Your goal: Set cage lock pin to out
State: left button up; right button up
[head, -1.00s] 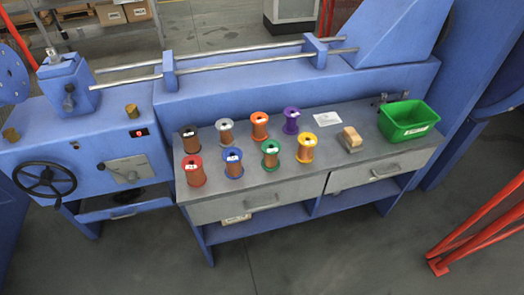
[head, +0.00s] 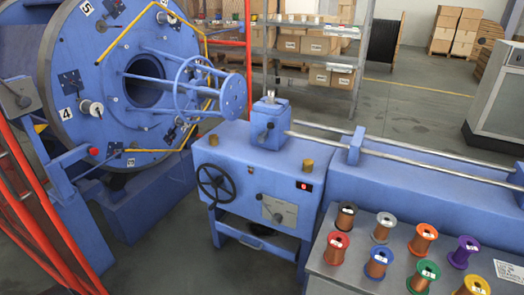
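The large blue cage disc (head: 118,130) stands at the left of the head view, with spool positions numbered on its face. A smaller blue flange with a ring (head: 196,92) projects from its front toward the right. A grey block with a dark knob (head: 19,98) sits on a blue stand at the disc's left edge; I cannot tell for sure whether it is the cage lock pin or whether that pin is in or out. A red knob (head: 94,151) shows on the stand below it. Neither gripper is in view.
Red rails (head: 42,215) stand at the left front. A blue machine cabinet (head: 260,170) with a black handwheel (head: 216,183) is in the middle. A grey bench (head: 340,283) with coloured spools is at the lower right. Floor shows between rails and cabinet.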

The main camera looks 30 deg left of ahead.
aim_at(94, 152)
jog(key=u, duration=2.25)
